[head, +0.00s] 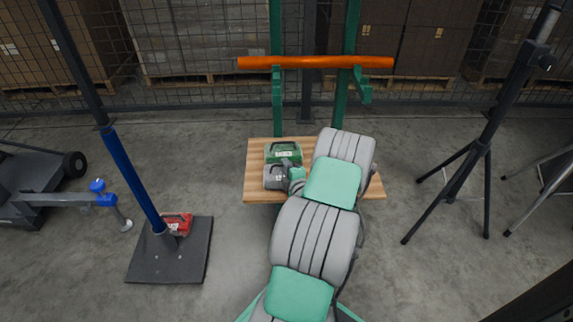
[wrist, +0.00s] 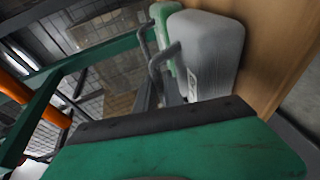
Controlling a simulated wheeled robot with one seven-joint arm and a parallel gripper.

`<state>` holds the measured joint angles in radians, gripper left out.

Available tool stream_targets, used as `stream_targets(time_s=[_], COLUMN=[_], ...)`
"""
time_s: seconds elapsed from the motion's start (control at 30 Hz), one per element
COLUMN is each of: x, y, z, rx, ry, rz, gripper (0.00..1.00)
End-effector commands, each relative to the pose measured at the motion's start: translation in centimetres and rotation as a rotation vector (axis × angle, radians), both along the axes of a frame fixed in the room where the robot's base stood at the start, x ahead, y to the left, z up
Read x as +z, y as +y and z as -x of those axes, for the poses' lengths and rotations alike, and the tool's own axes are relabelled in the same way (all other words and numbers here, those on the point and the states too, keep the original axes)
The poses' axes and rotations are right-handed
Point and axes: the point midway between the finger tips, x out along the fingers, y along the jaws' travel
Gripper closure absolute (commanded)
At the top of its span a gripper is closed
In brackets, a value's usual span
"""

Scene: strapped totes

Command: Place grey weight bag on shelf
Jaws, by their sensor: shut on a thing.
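The grey weight bag (head: 273,179) is over the left part of the wooden shelf (head: 257,160), just in front of the green weight bag (head: 283,153). My gripper (head: 291,170) is at the grey bag's right side and is shut on it, seemingly at its handle. In the wrist view the grey bag (wrist: 212,48) stands large against the wood, with its loop handle toward my gripper (wrist: 150,92). The green bag (wrist: 163,22) shows behind it. I cannot tell whether the grey bag's underside touches the board. My arm hides the shelf's right part.
Green uprights with an orange bar (head: 315,62) rise behind the shelf. A red bag (head: 177,223) lies on a black base plate (head: 150,262) by a blue post at left. A black tripod (head: 462,170) stands at right. A mesh fence closes the back.

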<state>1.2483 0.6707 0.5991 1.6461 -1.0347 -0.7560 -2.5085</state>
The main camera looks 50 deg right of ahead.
Motion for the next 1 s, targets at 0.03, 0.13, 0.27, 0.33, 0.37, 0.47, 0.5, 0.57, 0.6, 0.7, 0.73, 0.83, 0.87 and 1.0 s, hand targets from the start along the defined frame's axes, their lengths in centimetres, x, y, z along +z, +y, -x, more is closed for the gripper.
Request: stream_targets(time_s=[0.03, 0.13, 0.27, 0.33, 0.37, 0.47, 0.5, 0.57, 0.6, 0.7, 0.73, 0.83, 0.87, 1.0], x=[-0.16, -0.04, 0.01, -0.14, -0.22, -0.4, -0.58, -0.57, -0.56, -0.57, -0.57, -0.57, -0.57, -0.35], y=[-0.27, -0.29, -0.27, -0.26, -0.26, -0.26, -0.1, -0.1, -0.1, -0.09, -0.09, -0.09, -0.09, -0.09], z=[-0.09, -0.09, -0.08, -0.08, -0.07, -0.08, -0.01, -0.01, 0.0, 0.0, 0.0, 0.0, 0.0, 0.0], rx=[-0.001, -0.001, -0.001, -0.001, -0.001, -0.001, 0.0, 0.0, 0.0, 0.0, 0.0, 0.0, 0.0, 0.0], ry=[-0.007, -0.007, -0.007, -0.006, -0.006, -0.007, -0.002, -0.002, -0.002, -0.002, -0.002, -0.002, -0.002, -0.001], rz=[0.007, 0.009, 0.009, 0.009, 0.009, 0.009, 0.005, 0.005, 0.005, 0.005, 0.005, 0.005, 0.005, 0.004], gripper=[1.0, 1.0, 1.0, 1.0, 1.0, 1.0, 0.84, 0.79, 0.76, 0.68, 0.66, 0.66, 0.66, 0.66])
